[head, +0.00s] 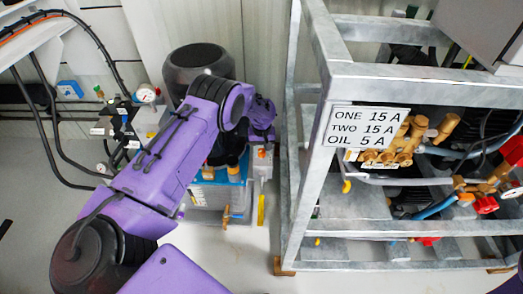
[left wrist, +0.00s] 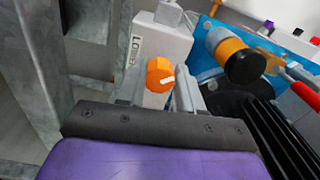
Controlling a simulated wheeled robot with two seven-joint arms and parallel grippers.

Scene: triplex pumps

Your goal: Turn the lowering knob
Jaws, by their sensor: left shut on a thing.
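The lowering knob (left wrist: 159,74) is orange with a white pointer mark. It sits on a light grey box (left wrist: 158,42) whose label is partly readable as "LO". In the left wrist view the fingers of my left gripper (left wrist: 159,90) are on either side of the knob, and the gripper is shut on it. In the head view the knob (head: 262,153) is a small orange spot on the pump unit, below my purple left wrist. The fingertips are hard to make out there. My right gripper is not in view.
A galvanised steel frame (head: 300,150) stands close to the right of the box, with brass fittings and red valve handles inside. A blue unit (left wrist: 225,72) with a black-and-orange cylinder (left wrist: 240,62) and a red lever (left wrist: 305,94) is beside the knob. Cables and gauges hang at left.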

